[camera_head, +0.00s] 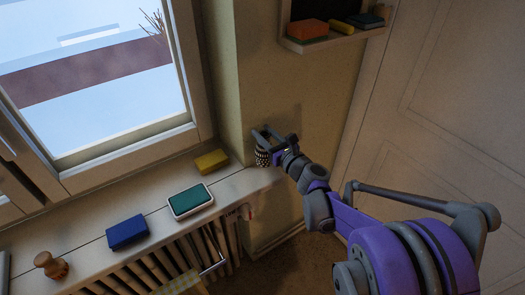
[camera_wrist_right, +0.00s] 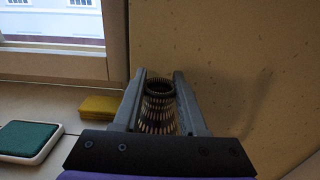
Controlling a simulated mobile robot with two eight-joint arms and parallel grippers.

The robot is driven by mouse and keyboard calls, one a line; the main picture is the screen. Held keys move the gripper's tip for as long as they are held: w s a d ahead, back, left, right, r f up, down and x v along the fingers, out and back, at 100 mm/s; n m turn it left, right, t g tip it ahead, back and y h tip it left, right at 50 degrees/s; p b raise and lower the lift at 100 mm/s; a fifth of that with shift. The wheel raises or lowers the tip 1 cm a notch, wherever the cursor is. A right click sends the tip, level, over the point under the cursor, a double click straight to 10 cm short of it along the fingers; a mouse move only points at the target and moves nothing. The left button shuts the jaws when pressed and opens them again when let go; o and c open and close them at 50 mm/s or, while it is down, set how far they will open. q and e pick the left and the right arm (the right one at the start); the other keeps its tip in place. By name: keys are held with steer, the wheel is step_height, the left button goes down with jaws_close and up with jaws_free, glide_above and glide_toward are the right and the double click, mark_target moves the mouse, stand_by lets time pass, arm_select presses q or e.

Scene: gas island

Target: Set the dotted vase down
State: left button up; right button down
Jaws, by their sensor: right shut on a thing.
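The dotted vase (camera_wrist_right: 159,108) is dark with rows of pale dots and an open round mouth. In the right wrist view it stands upright between the two fingers of my right gripper (camera_wrist_right: 160,90), which is shut on it. In the head view the vase (camera_head: 262,157) shows small under the right gripper (camera_head: 272,140), at the right end of the windowsill (camera_head: 90,235) near the wall corner. I cannot tell whether its base touches the sill; the base is hidden in the wrist view. My left gripper is not in view.
On the sill are a yellow block (camera_head: 212,161), a white tray with a green pad (camera_head: 190,201), a blue block (camera_head: 127,232) and a wooden knob-topped object (camera_head: 51,265). A small wall shelf (camera_head: 335,38) holds several items. Bare sill lies between the yellow block and the vase.

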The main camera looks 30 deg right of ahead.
step_height(320, 180, down, 5)
steer(key=shift+w+f+b, duration=0.1)
steer(key=shift+w+b, duration=0.05)
steer(key=shift+b, duration=0.2)
steer(key=shift+c, duration=2.3)
jaws_free()
steer(key=shift+f, duration=0.1)
